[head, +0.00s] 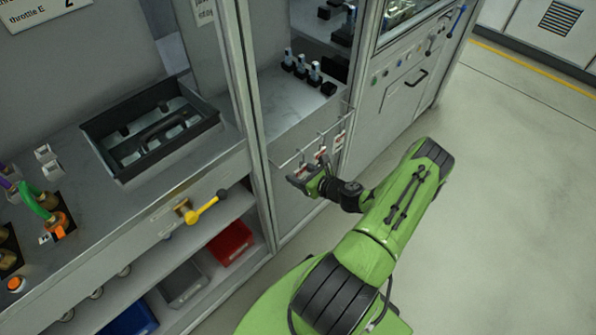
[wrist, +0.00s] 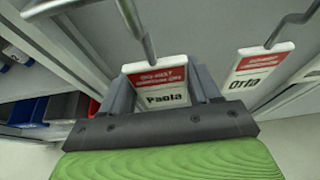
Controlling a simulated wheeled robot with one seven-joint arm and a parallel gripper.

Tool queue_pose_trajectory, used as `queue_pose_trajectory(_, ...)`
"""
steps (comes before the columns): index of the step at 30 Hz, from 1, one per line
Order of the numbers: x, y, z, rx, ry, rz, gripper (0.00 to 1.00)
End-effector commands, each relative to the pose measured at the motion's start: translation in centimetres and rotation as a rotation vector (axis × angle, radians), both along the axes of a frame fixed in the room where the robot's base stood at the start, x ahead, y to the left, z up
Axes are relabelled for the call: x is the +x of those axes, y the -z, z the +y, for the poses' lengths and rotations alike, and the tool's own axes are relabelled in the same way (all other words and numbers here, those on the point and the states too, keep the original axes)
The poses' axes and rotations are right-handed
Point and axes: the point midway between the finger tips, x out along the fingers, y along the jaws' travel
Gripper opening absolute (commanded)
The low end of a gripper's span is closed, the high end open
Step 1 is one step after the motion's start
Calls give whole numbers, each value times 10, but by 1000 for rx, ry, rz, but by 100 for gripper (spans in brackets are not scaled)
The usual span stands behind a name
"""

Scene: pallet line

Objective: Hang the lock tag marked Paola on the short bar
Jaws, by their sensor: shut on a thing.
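My gripper (head: 308,172) is at the hook rail on the cabinet front. In the wrist view it is shut on a white tag with a red top band, marked Paola (wrist: 166,99), upright between the fingers. A grey metal bar (wrist: 136,22) comes down from the top and its end overlaps the tag's top edge. I cannot tell whether the tag hangs on it. A second tag (wrist: 256,70), reading about "Orta", is at the end of another bar (wrist: 290,27) on the right. I cannot tell which bar is the short one.
The rail (head: 285,162) runs along the cabinet edge, with more tags (head: 339,139) to the right of my gripper. A yellow-handled valve (head: 206,207) sticks out at the left. A dark tray (head: 115,165) stands on the counter. The floor at right is clear.

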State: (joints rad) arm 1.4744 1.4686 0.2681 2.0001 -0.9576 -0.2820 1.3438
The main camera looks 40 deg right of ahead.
Motion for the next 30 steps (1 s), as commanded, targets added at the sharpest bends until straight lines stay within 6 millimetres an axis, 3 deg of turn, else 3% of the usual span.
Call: queue_pose_trajectory(30,-59,-1,-2,1,2,-1,25)
